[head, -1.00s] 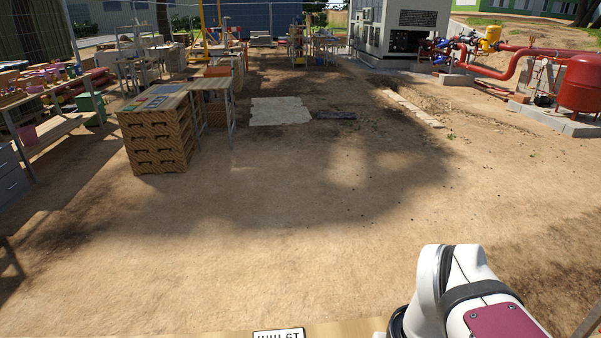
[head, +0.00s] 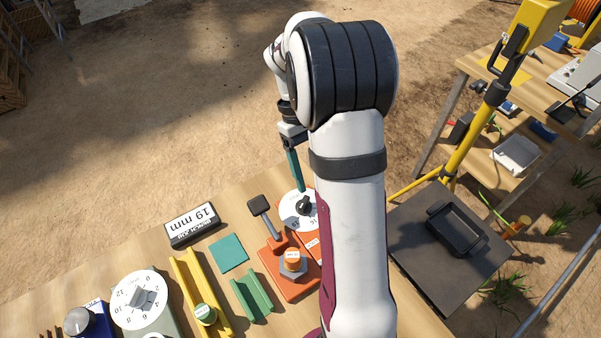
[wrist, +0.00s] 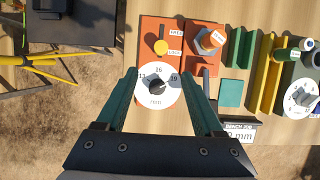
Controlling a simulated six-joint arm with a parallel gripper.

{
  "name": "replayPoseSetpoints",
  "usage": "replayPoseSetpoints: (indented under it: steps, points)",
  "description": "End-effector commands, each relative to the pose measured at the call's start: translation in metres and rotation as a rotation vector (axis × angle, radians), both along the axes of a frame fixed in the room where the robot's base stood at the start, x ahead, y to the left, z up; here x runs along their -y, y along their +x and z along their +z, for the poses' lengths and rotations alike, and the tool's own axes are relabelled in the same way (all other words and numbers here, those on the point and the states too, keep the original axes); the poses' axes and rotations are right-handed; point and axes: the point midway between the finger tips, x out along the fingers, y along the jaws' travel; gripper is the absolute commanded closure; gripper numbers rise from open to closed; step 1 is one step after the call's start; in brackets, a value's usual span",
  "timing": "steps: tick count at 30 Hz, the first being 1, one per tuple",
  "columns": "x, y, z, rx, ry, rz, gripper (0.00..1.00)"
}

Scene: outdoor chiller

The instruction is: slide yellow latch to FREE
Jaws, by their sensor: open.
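In the wrist view the yellow latch (wrist: 161,47) is a round knob at the lower end of a dark slot in an orange plate (wrist: 146,30). A white dial (wrist: 157,96) with a dark knob lies just below the latch. My gripper (wrist: 158,73) is open and empty, its teal fingers on either side of the dial, short of the latch. In the head view my gripper (head: 296,172) hangs over the bench's far edge; my arm hides the latch.
Left of the dial in the head view are an orange block with a hex nut (head: 292,264), a black-headed lever (head: 266,220), a teal square (head: 229,253), green and yellow channels and a 19 mm sign (head: 192,224). A black tray (head: 455,230) stands right.

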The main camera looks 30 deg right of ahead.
Motion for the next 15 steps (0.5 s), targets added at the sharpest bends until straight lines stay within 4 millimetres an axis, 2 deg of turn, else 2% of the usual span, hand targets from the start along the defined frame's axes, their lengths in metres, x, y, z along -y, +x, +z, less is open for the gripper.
replayPoseSetpoints:
  steps: [9, 15]
  points:
    - [-0.002, -0.036, -0.082, -0.004, 0.004, -0.002, 0.31]
    - [-0.002, -0.052, -0.122, -0.001, 0.002, -0.003, 0.31]
